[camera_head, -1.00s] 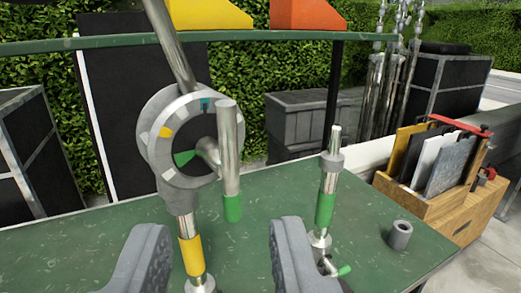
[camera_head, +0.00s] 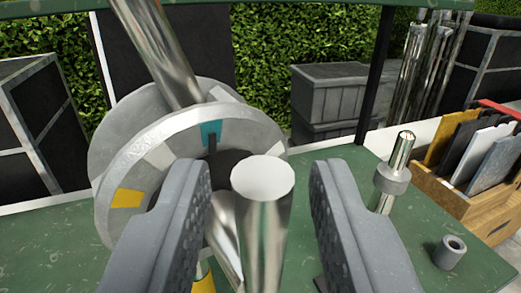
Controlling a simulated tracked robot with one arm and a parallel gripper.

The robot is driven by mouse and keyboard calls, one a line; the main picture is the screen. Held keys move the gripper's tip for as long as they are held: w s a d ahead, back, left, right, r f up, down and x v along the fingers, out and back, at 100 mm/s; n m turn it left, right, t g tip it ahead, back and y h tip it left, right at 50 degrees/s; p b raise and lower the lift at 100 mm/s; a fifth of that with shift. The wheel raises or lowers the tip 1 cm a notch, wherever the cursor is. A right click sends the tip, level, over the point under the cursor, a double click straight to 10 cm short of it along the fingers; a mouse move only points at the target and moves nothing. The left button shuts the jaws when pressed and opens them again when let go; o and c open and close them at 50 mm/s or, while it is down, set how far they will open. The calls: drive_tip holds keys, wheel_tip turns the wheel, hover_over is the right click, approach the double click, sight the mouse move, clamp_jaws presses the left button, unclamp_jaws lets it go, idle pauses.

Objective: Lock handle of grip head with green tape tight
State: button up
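The grip head (camera_head: 165,135) is a large grey disc at left centre with teal, yellow and pale marks on its face. A thick silver rod rises from it to the upper left. Its handle (camera_head: 262,215) is a shiny metal bar with a pale round end, in front of the disc. The handle's green tape is out of sight now. My gripper (camera_head: 262,190) is open, with one finger on each side of the handle. A gap shows between the bar and each finger. The lower part of the handle is cut off by the frame.
A metal pin with a collar (camera_head: 392,175) stands on the green table (camera_head: 60,245) to the right. A small grey ring (camera_head: 449,252) lies near the right edge. A wooden box with boards (camera_head: 465,205) is beyond it. A dark rail (camera_head: 378,75) rises behind.

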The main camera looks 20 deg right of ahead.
drive_tip(key=shift+w+d+r, duration=0.1)
drive_tip(key=shift+w, duration=0.15)
clamp_jaws()
drive_tip(key=shift+p, duration=0.45)
